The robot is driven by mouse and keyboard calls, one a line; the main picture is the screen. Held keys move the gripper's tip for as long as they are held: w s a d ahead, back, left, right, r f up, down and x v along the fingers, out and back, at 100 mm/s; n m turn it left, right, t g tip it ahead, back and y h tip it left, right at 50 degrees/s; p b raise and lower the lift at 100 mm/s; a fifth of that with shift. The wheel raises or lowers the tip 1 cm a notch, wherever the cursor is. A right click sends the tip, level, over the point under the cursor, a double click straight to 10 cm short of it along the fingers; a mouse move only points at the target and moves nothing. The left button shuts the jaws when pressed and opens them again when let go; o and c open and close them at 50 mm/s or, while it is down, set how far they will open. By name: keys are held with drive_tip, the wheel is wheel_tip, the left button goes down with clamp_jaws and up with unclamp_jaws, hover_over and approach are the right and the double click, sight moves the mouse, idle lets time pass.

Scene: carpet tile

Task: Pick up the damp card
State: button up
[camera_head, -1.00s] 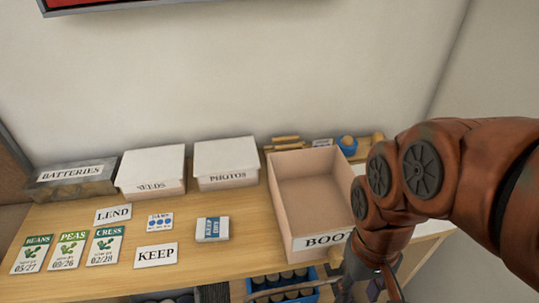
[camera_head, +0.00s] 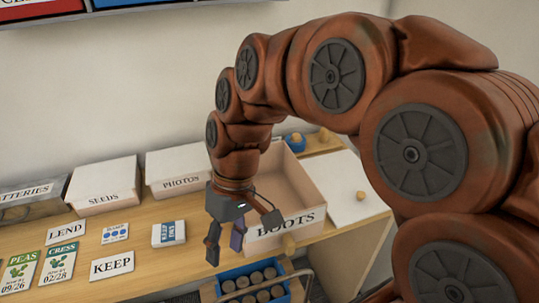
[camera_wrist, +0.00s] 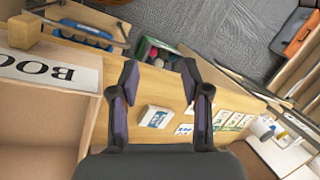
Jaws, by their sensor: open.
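The damp card (camera_head: 115,233) is a small white card with blue dots and tiny print. It lies flat on the wooden table, between the LEND label and a white-and-blue packet. In the wrist view the damp card (camera_wrist: 184,129) shows small, just right of the packet. My gripper (camera_head: 224,247) is open and empty, pointing down above the table's front part, right of the card and apart from it.
The white-and-blue packet (camera_head: 168,234) lies between card and gripper. The KEEP label (camera_head: 112,265), LEND label (camera_head: 66,230) and seed packets (camera_head: 57,265) lie around. SEEDS (camera_head: 103,187) and PHOTOS (camera_head: 178,168) boxes stand behind. The BOOTS box (camera_head: 297,205) stands right. A blue crate (camera_head: 252,282) is below.

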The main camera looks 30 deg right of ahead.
drive_tip(key=w+d+r+n+t+y+b, duration=0.25)
drive_tip(key=w+d, duration=0.25)
drive_tip(key=w, duration=0.6)
drive_tip(key=w+d+r+n+t+y+b, duration=0.15)
drive_tip(key=w+d+y, duration=0.3)
drive_tip(key=w, duration=0.65)
drive_tip(key=w+d+f+n+t+b, duration=0.1)
drive_tip(key=d+f+t, duration=0.1)
drive_tip(key=d, duration=0.7)
drive_tip(key=w+d+f+n+t+b, duration=0.1)
drive_tip(key=d+f+t, duration=0.1)
drive_tip(key=d, duration=0.8)
drive_tip(key=w+d+f+n+t+b, duration=0.1)
drive_tip(key=w+d+f+t, duration=0.1)
drive_tip(key=d, duration=0.8)
drive_tip(key=shift+f+n+b, duration=0.3)
drive_tip(key=shift+f, duration=0.5)
drive_tip(key=shift+r+p+x, duration=0.15)
drive_tip(key=shift+p+x, duration=0.35)
drive_tip(key=shift+x, duration=1.25)
drive_tip(key=shift+r+p+x, duration=0.15)
drive_tip(key=shift+p+x, duration=0.3)
drive_tip(key=shift+x, duration=1.25)
drive_tip(key=shift+w+a+f, duration=0.25)
drive_tip(key=shift+w+a, duration=0.05)
drive_tip(key=shift+a, duration=0.1)
clamp_jaws()
